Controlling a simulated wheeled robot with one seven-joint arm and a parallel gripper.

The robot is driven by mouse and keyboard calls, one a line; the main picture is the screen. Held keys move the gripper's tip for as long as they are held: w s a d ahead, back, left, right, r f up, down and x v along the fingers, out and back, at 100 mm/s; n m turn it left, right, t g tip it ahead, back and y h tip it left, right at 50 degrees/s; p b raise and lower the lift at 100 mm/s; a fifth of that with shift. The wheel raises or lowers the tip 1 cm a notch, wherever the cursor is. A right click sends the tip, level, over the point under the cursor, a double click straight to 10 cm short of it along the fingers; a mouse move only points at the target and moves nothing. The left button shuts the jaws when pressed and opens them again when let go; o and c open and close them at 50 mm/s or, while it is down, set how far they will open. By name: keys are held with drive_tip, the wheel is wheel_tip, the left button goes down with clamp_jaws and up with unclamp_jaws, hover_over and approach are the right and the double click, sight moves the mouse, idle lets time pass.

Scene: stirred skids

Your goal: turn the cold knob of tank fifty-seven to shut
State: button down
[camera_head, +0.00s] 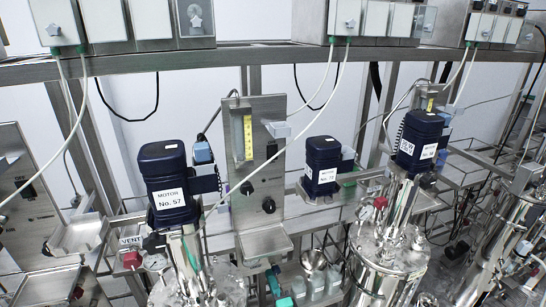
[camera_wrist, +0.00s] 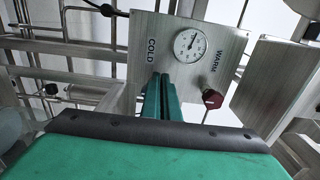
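In the wrist view a tilted metal plate (camera_wrist: 225,45) carries a round gauge, with the word COLD on its left and WARM on its right. A dark red knob (camera_wrist: 211,98) sits below WARM. My gripper (camera_wrist: 161,78) has its two green fingers side by side, closed together in front of the plate below COLD. I see no cold knob; the fingers cover that area, and any contact is hidden. In the head view a dark blue motor (camera_head: 165,165) labelled No. 57 sits above a steel tank (camera_head: 195,285). I cannot pick out my gripper there.
Another metal box (camera_wrist: 275,85) stands close to the right of the plate, and pipes run on the left. In the head view a second motor (camera_head: 321,160) and a third motor (camera_head: 416,140) stand to the right, with hanging cables and a panel (camera_head: 268,165) between.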

drive_tip(key=shift+d+r, duration=0.1)
drive_tip(key=shift+d, duration=0.05)
drive_tip(key=v, duration=0.5)
drive_tip(key=shift+s+a, duration=0.2)
drive_tip(key=shift+s, duration=0.25)
drive_tip(key=shift+a, duration=0.1)
